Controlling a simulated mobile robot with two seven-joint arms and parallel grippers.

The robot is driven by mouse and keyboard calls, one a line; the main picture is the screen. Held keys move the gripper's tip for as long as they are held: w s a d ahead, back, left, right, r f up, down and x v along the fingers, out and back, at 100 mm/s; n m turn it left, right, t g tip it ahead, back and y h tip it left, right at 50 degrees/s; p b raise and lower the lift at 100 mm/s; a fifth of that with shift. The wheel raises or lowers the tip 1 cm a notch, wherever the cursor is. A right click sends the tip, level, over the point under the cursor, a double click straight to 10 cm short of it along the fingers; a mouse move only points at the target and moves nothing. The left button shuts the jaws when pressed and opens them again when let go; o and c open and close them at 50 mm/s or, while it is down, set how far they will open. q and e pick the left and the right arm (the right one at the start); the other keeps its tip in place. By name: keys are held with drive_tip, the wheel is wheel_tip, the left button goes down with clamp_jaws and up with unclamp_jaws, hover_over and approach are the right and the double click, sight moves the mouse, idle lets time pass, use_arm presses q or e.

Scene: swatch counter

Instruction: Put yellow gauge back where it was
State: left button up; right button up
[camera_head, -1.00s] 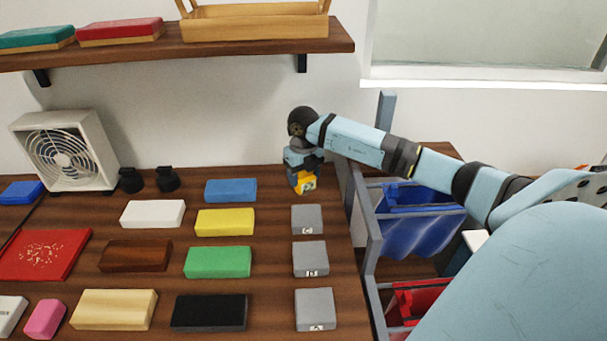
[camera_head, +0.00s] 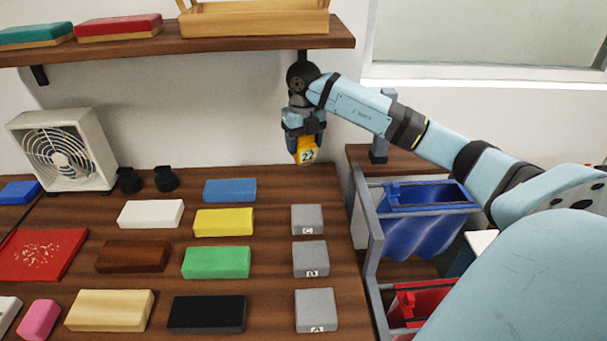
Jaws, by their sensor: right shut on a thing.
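The yellow gauge (camera_head: 305,151) is a small yellow block with a white label with dark digits on its front. My right gripper (camera_head: 303,134) is shut on it and holds it above the back right of the counter, in front of the wall. Its fingers hide the gauge's upper part. Three grey blocks marked C (camera_head: 307,219), B (camera_head: 310,258) and A (camera_head: 316,309) stand in a column on the counter below it. My left gripper is not in view.
Several coloured blocks, such as a blue one (camera_head: 230,190) and a yellow one (camera_head: 223,222), lie left of the grey blocks. A wooden shelf (camera_head: 230,46) hangs above. A fan (camera_head: 65,150) stands at left. Blue (camera_head: 420,215) and red (camera_head: 420,304) bins are at right.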

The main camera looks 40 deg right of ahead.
wheel_tip(320, 180, down, 10)
idle(0.5)
drive_tip(key=shift+f+b, duration=0.1)
drive_tip(key=shift+b, duration=0.2)
drive_tip(key=o, duration=1)
wheel_tip(320, 180, up, 12)
drive_tip(key=shift+r+p, duration=0.15)
drive_tip(key=shift+p, duration=0.4)
